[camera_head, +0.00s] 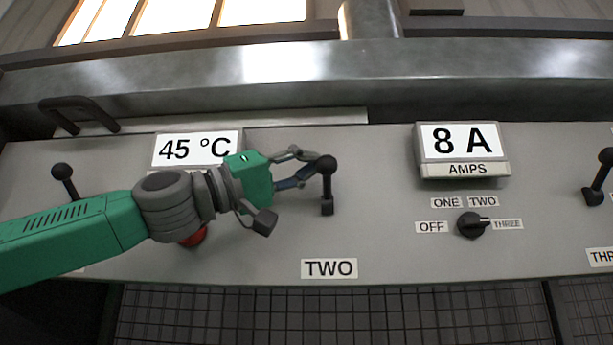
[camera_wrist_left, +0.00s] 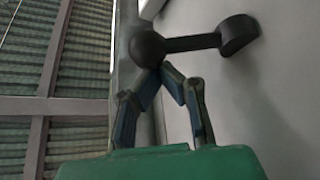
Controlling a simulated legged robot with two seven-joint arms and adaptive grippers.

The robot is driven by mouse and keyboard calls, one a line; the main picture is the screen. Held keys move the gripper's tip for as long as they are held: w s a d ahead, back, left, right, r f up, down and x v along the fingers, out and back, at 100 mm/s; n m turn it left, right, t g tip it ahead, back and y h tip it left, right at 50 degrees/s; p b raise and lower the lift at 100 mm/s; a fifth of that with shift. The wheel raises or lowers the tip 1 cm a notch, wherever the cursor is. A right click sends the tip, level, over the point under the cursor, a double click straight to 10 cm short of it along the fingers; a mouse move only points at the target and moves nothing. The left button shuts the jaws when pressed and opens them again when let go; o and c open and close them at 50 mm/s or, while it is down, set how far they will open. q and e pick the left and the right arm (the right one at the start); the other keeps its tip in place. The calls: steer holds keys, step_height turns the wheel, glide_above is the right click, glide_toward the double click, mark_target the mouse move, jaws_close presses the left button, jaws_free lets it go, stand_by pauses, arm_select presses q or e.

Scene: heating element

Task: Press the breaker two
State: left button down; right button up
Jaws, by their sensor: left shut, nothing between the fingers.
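The breaker two lever (camera_head: 327,186) is a black stick with a round ball knob, standing up from its base above the label TWO (camera_head: 329,268). My left gripper (camera_head: 312,172) comes in from the left, and its fingertips are at the ball knob. In the left wrist view the fingers (camera_wrist_left: 160,72) are shut with their tips together right at the black ball of the lever (camera_wrist_left: 190,43); whether they touch it I cannot tell. Nothing is held between the fingers. My right gripper is not in view.
A 45 °C display (camera_head: 198,149) and an 8 A display (camera_head: 459,141) stand on the grey panel. A rotary knob (camera_head: 471,225) points to THREE. Other levers stand at far left (camera_head: 65,180) and far right (camera_head: 600,180). A red button (camera_head: 194,238) is partly hidden under my arm.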

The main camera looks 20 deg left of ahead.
arm_select(q)
steer(key=shift+s+d+f+m+g+h+b, duration=0.2)
steer(key=shift+f+m+g+h+b, duration=0.35)
steer(key=shift+f+m+b, duration=1.2)
steer(key=shift+s+d+f+m+g+h+b, duration=0.15)
steer(key=shift+s+f+m+g+h+b, duration=0.4)
steer(key=shift+b, duration=2.05)
steer(key=shift+s+d+f+m+g+h+b, duration=0.15)
steer(key=shift+f+m+g+h+b, duration=0.4)
steer(key=shift+f+m+b, duration=1.25)
steer(key=shift+w+d+n+b, duration=0.15)
steer(key=shift+w+n+b, duration=0.05)
steer(key=shift+n+b, duration=0.3)
steer(key=r+v, duration=0.1)
steer(key=v, duration=1.1)
steer(key=shift+a, duration=0.35)
steer(key=shift+s, duration=0.1)
steer(key=shift+a+r, duration=0.1)
steer(key=shift+a, duration=0.05)
